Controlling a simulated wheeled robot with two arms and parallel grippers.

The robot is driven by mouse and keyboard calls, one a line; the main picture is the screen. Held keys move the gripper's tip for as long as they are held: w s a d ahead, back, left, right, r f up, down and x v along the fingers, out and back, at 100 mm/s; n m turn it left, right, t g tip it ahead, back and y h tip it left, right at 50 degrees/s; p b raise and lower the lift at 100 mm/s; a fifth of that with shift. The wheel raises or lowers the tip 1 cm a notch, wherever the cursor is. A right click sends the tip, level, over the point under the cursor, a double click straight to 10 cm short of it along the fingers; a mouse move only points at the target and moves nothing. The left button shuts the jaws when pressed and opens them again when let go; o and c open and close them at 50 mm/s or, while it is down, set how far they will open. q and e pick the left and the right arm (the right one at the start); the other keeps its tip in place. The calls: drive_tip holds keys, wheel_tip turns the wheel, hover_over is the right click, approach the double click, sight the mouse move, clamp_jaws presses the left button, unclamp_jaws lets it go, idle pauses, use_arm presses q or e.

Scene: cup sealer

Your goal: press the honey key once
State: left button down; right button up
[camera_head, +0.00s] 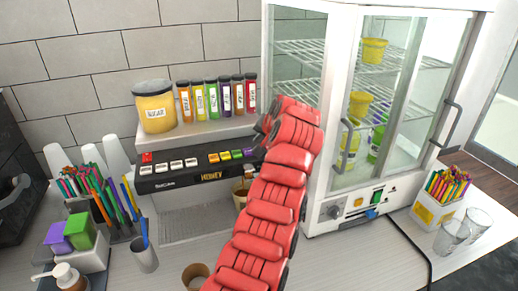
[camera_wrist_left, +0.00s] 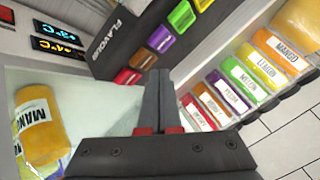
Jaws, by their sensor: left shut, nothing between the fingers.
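The black control panel (camera_head: 185,172) carries a row of coloured keys, with an orange display that seems to read HONEY (camera_head: 211,177). My left gripper (camera_head: 262,128) is shut and empty at the panel's right end. My red arm hides part of that end. In the left wrist view, the shut fingertips (camera_wrist_left: 158,76) appear near the red key and the brown key (camera_wrist_left: 143,59), beneath the word FLAVOUR. The key labels are too small to read, so the brown one is only probably the honey key. I cannot tell whether the fingertips touch a key. My right gripper is not in view.
Flavour bottles (camera_head: 212,100) and a yellow sugar jar (camera_head: 154,106) stand on the shelf behind the panel. A glass-door fridge (camera_head: 335,190) stands close on the right. Pens, stacked cups and a metal tumbler (camera_head: 145,258) are at left. A brown cup (camera_head: 195,275) stands in front.

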use_arm(q)
drive_tip(key=shift+r, duration=0.1)
drive_tip(key=shift+r+p, duration=0.8)
drive_tip(key=shift+r, duration=1.6)
idle(2.2)
